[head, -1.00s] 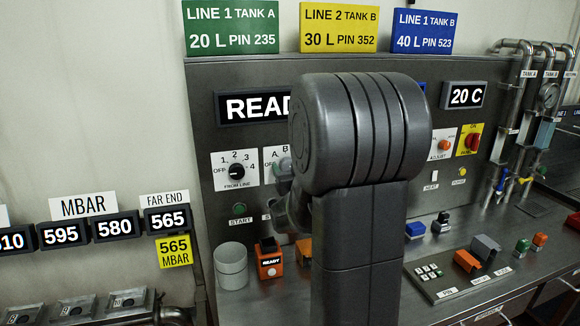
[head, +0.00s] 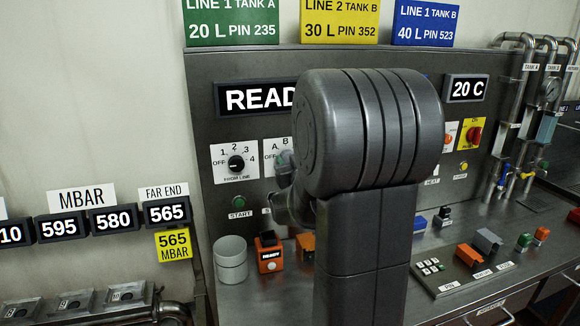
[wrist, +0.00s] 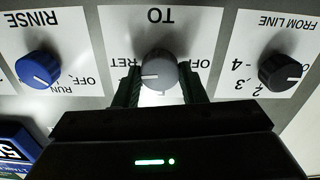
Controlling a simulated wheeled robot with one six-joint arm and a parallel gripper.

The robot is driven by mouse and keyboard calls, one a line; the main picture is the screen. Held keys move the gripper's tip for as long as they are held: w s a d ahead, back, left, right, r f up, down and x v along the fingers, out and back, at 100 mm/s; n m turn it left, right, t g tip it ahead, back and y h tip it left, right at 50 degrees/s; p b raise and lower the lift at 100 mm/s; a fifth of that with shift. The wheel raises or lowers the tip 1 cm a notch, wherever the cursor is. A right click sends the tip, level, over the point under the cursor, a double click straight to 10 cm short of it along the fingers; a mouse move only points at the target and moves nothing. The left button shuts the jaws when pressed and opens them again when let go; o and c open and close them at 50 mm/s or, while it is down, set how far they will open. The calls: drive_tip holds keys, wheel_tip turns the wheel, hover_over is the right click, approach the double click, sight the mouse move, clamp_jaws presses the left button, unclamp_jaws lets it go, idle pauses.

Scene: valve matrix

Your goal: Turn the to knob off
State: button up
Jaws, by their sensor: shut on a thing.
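The grey TO knob (wrist: 159,70) sits at the middle of the wrist view, which is upside down, on a white plate lettered TO. Its white mark points left in that picture, toward the RET lettering. The OFF lettering (wrist: 201,63) is on the knob's other side, partly covered. My gripper (wrist: 158,92) has one finger on each side of the knob and is shut on it. In the head view the plate with A and B (head: 276,146) shows only its left part; my arm hides most of the knob and the fingertips.
The black FROM LINE knob (wrist: 282,70) and the blue RINSE knob (wrist: 38,69) flank the held knob. A READY display (head: 255,98) is above on the panel. A grey cylinder (head: 231,259) and an orange READY block (head: 269,254) stand on the bench below.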

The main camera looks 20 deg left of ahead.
drive_tip(key=n+b, duration=0.3)
drive_tip(key=b, duration=0.2)
drive_tip(key=n+b, duration=0.4)
drive_tip(key=b, duration=0.1)
drive_tip(key=n+b, duration=0.4)
drive_tip(key=b, duration=0.2)
drive_tip(key=shift+f, duration=0.35)
drive_tip(key=n+b, duration=0.3)
drive_tip(key=n, duration=0.2)
drive_tip(key=shift+n+b, duration=3.25)
drive_tip(key=shift+n, duration=6.05)
drive_tip(key=shift+r, duration=0.1)
